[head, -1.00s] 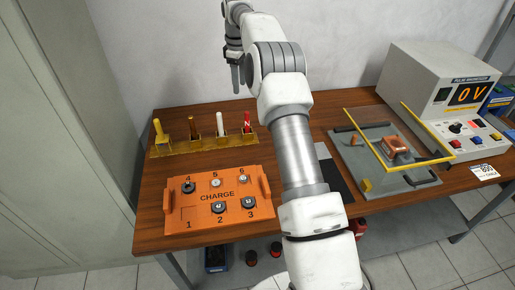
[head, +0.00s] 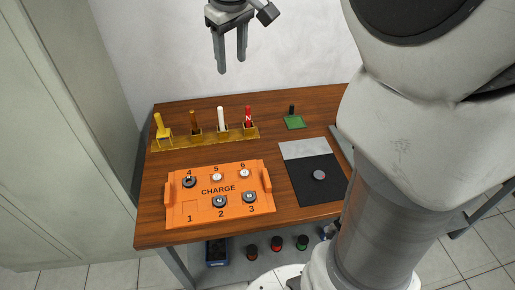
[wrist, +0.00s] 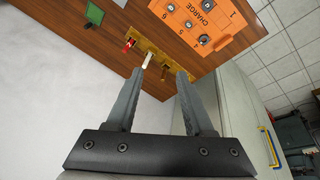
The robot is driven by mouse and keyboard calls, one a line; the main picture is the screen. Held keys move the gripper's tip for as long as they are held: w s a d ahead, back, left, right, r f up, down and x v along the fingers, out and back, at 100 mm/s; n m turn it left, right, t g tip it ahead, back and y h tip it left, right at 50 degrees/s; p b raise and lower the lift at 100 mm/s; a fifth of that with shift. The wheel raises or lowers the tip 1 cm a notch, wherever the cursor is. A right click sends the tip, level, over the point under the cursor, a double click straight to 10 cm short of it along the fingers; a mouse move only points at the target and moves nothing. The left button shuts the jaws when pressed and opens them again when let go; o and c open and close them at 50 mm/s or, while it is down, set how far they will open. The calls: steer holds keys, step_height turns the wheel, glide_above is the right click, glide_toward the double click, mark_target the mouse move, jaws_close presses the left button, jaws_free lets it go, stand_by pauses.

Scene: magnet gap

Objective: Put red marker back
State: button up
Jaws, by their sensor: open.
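The red marker (head: 248,114), with a white letter on it, stands nearly upright at the right end of the yellow-brown rack (head: 180,142) at the back of the table. In the wrist view the red marker (wrist: 129,43) stands at the rack's end beside a white marker (wrist: 147,60). My gripper (head: 231,66) is open and empty, high above the rack and apart from it, fingers pointing down in the head view. In the wrist view my gripper (wrist: 160,70) shows nothing between its fingers.
Yellow (head: 159,127) and brown (head: 194,126) markers also stand in the rack. An orange CHARGE tray (head: 255,205) with several discs lies in front. A black mat (head: 310,190) holds one disc. My arm hides the table's right side.

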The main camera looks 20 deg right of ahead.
steer(key=s+a+f+m+t, duration=0.1)
steer(key=s+f+m, duration=0.1)
steer(key=s, duration=0.8)
steer(key=s+a+f+m+t, duration=0.1)
steer(key=s+f, duration=0.4)
steer(key=s, duration=0.6)
steer(key=shift+s+a+m+y, duration=0.25)
steer(key=shift+a+m+y, duration=0.05)
steer(key=shift+m, duration=0.4)
steer(key=shift+d, duration=0.15)
